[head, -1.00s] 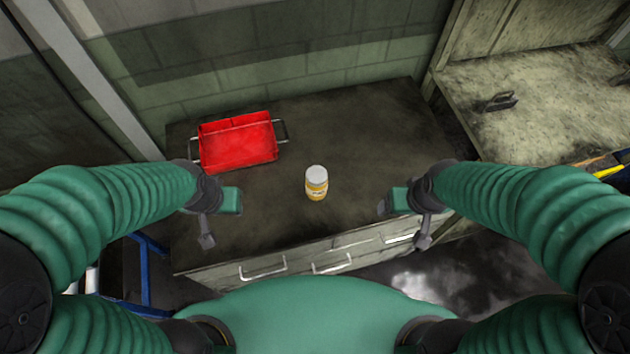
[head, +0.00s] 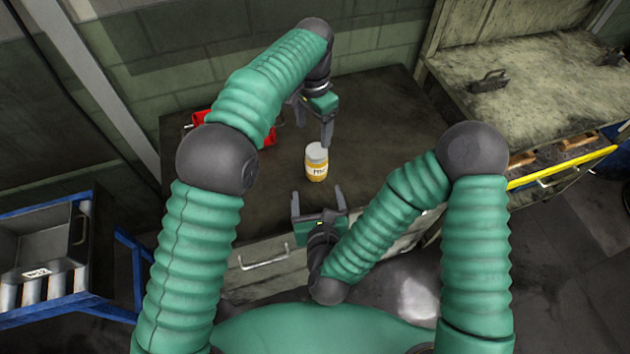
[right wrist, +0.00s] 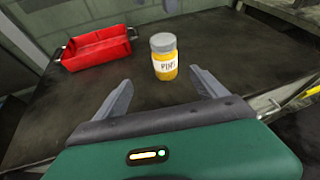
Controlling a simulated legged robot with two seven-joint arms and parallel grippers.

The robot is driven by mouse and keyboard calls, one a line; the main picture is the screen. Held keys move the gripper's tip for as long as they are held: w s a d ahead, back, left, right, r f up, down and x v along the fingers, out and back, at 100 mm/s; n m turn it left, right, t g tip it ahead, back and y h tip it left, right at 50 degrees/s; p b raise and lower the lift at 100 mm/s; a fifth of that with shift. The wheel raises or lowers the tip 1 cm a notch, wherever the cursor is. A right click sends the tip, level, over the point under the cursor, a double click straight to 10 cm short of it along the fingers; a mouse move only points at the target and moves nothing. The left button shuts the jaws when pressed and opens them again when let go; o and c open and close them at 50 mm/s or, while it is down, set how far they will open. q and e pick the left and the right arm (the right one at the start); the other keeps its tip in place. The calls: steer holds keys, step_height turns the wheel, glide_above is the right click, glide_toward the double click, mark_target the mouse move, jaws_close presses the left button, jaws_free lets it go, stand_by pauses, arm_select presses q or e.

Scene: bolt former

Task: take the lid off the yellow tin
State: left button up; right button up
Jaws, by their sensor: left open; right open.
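The yellow tin (head: 317,171) stands upright on the dark table, with a pale grey lid (head: 317,150) on top. My left gripper (head: 314,132) is above and behind the tin, pointing down toward the lid; it is open and seems apart from it. My right gripper (head: 318,192) is open just in front of the tin, its fingers pointing at it. In the right wrist view the tin (right wrist: 166,66) stands ahead of the two spread fingers (right wrist: 163,92), with its label facing me and the lid (right wrist: 163,42) on. Nothing is between the fingers.
A red tray (right wrist: 98,47) stands on the table (head: 385,115) at the back left, mostly hidden by my left arm in the head view. A grey bin (head: 45,245) is at the lower left. The table right of the tin is clear.

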mark_target(318, 167)
steer(key=shift+m, duration=0.7)
steer(key=x, duration=0.5)
steer(key=d+x, duration=0.1)
steer(key=x, duration=1)
steer(key=shift+w+d+r, duration=0.1)
steer(key=shift+d+r, duration=0.1)
steer(key=shift+r, duration=0.05)
steer(key=shift+w+d+f, duration=0.1)
steer(key=shift+w+f, duration=0.05)
steer(key=shift+w, duration=0.25)
steer(key=shift+s, duration=0.1)
steer(key=c, duration=0.4)
jaws_close()
